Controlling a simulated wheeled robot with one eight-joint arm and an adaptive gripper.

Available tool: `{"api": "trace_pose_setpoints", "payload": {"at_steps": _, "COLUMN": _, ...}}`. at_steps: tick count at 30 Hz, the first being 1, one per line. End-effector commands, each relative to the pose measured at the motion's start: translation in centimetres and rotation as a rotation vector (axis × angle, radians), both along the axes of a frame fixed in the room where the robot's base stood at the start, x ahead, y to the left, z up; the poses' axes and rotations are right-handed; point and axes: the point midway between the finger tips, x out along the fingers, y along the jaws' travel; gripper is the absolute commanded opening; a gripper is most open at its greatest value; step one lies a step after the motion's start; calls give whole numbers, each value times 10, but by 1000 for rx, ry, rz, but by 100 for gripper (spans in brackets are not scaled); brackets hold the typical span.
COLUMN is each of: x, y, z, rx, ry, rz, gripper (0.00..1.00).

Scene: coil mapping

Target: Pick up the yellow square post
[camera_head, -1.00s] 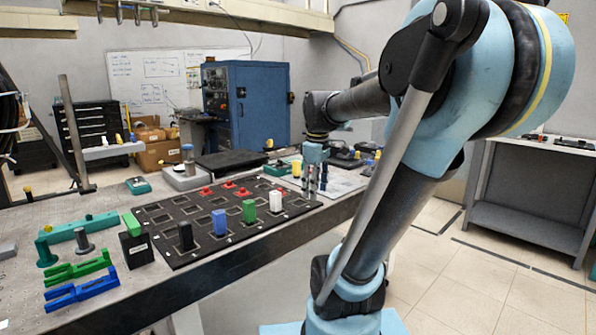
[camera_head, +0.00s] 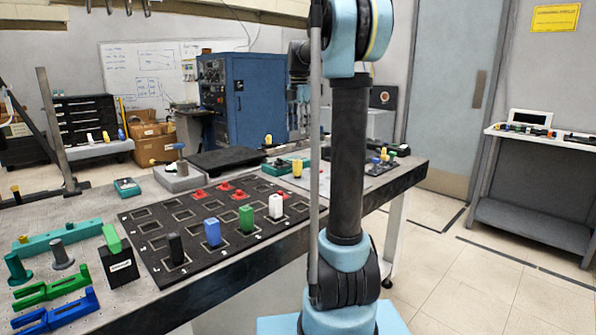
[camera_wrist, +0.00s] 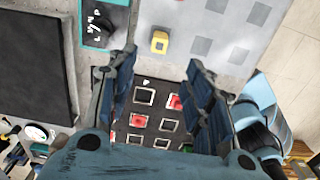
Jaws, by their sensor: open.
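The yellow square post (camera_head: 297,168) stands at the back right of the black slotted board in the head view, on a pale grey plate. In the wrist view the yellow post (camera_wrist: 160,42) shows from above, beyond my fingertips and between their lines. My gripper (camera_wrist: 160,72) is open with nothing between its fingers. In the head view my gripper (camera_head: 301,108) hangs fingers down, higher in the picture than the post. My arm's upright tube and thin rod hide part of the table right of the post.
The black board (camera_head: 192,244) holds a black, a blue, a green and a white block (camera_head: 275,206), with red pieces behind. A teal-edged tray (camera_wrist: 100,22) lies beside the post. A dark flat slab (camera_head: 226,160) lies behind the board. Blue and green holders lie at front left.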

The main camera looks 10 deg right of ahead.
Motion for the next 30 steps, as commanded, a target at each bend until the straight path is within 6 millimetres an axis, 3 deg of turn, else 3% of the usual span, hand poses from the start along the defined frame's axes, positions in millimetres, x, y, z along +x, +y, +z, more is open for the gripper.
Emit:
{"api": "trace_pose_setpoints", "payload": {"at_steps": 5, "x": 3, "y": -7, "z": -16, "rx": 0, "ry": 1, "rz": 6, "gripper": 47}}
{"api": "trace_pose_setpoints", "payload": {"at_steps": 21, "x": 2, "y": -13, "z": -107, "rx": -1, "ry": 1, "rz": -4, "gripper": 47}}
{"api": "trace_pose_setpoints", "payload": {"at_steps": 30, "x": 1, "y": -11, "z": -126, "rx": 0, "ry": 1, "rz": -4, "gripper": 47}}
